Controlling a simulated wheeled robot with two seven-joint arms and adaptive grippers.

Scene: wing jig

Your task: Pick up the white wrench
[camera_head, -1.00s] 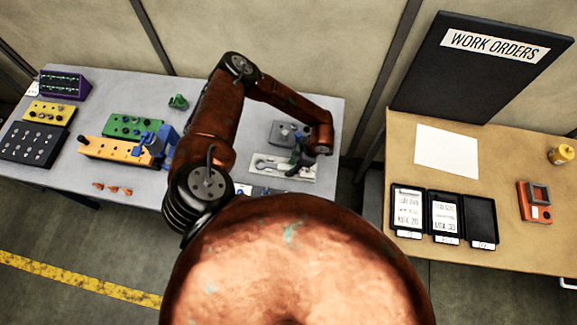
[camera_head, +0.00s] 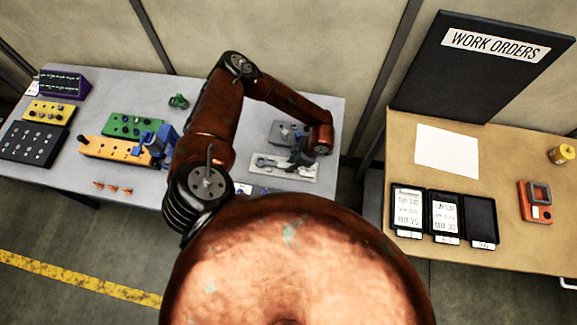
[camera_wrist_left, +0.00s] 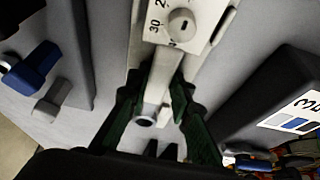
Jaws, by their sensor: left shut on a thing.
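The white wrench (camera_wrist_left: 156,92) shows in the left wrist view as a pale bar with a round, dark-centred end toward the camera. My left gripper (camera_wrist_left: 158,80) has its green fingers on both sides of this bar and is shut on it. In the head view my left gripper (camera_head: 301,158) is low over a pale plate (camera_head: 301,173) on the grey table. The wrench is too small and too covered there to make out well. I cannot tell whether it is clear of the plate. My right gripper is not in view.
A white dial panel with a knob (camera_wrist_left: 182,25) is just beyond the fingers. A grey block (camera_head: 284,131) stands behind the plate. A blue clamp-like thing (camera_head: 158,143) and an orange block (camera_head: 112,148) lie farther left. The right table (camera_head: 350,270) is apart.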

